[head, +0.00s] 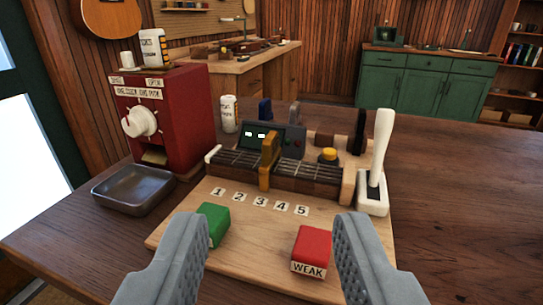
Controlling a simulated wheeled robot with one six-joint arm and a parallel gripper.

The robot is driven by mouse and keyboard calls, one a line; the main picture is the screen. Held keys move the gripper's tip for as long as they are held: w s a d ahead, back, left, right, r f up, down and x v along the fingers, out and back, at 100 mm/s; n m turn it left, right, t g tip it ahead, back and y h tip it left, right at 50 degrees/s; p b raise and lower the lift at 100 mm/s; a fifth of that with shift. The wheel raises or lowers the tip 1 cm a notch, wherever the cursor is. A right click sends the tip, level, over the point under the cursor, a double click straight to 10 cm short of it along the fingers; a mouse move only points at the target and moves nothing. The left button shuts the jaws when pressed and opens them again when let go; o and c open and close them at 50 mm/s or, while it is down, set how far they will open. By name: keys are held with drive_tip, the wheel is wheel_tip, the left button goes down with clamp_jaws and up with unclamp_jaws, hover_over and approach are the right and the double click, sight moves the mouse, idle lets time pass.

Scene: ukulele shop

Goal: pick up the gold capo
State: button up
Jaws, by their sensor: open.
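The gold capo (268,162) stands upright near the middle of the head view. It sits across the dark fretted neck (234,163) on the wooden board, in front of a dark box with a small lit display. My gripper (271,228) is open and empty, with one grey finger at the lower left and the other at the lower right. The capo's far side is hidden.
A green block (212,224) and a red block marked WEAK (311,250) sit on the board (240,255) near the fingers. A white lever (378,165) stands right. A metal tray (133,190) and red machine (168,115) stand left. The table's right side is clear.

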drive_tip(key=shift+c, duration=0.3)
wheel_tip(320, 180, up, 8)
drive_tip(key=m+g, duration=0.4)
drive_tip(key=g, duration=1.3)
hover_over(271, 135)
drive_tip(key=f, duration=1.1)
drive_tip(key=shift+s+a+f, duration=0.15)
drive_tip(key=shift+a+f, duration=0.15)
drive_tip(key=shift+d+f, duration=0.15)
drive_tip(key=shift+f, duration=1.2)
drive_tip(key=shift+d+f, duration=0.15)
drive_tip(key=shift+f, duration=1.2)
clamp_jaws()
